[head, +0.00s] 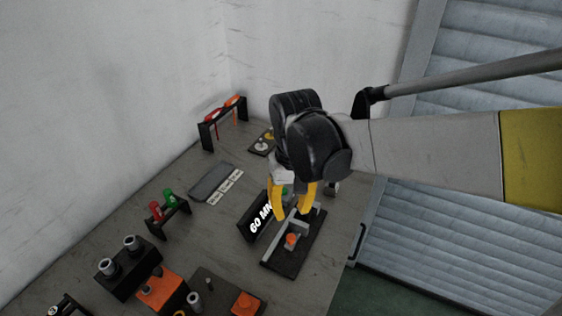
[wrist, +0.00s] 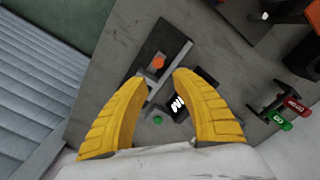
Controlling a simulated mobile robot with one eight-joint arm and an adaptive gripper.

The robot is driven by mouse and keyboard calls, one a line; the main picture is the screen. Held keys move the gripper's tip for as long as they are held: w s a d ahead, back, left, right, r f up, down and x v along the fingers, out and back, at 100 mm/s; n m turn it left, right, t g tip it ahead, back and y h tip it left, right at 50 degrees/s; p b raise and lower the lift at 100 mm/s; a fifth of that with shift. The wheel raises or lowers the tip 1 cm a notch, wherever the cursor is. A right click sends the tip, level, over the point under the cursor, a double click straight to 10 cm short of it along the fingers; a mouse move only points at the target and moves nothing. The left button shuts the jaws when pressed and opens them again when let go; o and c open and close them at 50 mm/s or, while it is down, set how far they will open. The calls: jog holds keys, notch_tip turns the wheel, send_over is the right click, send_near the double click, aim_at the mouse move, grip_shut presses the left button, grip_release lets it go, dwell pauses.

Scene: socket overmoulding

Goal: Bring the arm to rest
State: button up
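My gripper (head: 292,207) has two yellow fingers and hangs over the table (head: 95,228) beside the black fixture with a grey rail. The fixture (head: 285,268) carries an orange round part (head: 291,240), which also shows in the wrist view (wrist: 158,62). My arm reaches in from the right in the head view.
A black sign with white lettering (head: 260,217) stands just left of the fixture. Red and green handled tools (head: 169,197) sit in a rack. Black and orange blocks (head: 162,288) fill the front left. Walls close off the back; a grey shutter (head: 470,225) is at right.

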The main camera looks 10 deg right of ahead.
jog(key=s+d+r+m+t, duration=0.1)
jog(key=s+d+r+t, duration=0.1)
jog(key=s+d+t, duration=0.1)
jog(key=s+d+r+m+t, duration=0.1)
jog(key=s+d+r+t, duration=0.2)
jog(key=d, duration=0.5)
jog(key=shift+s+d+t, duration=0.3)
jog(key=shift+s+t, duration=0.3)
jog(key=shift+s, duration=0.55)
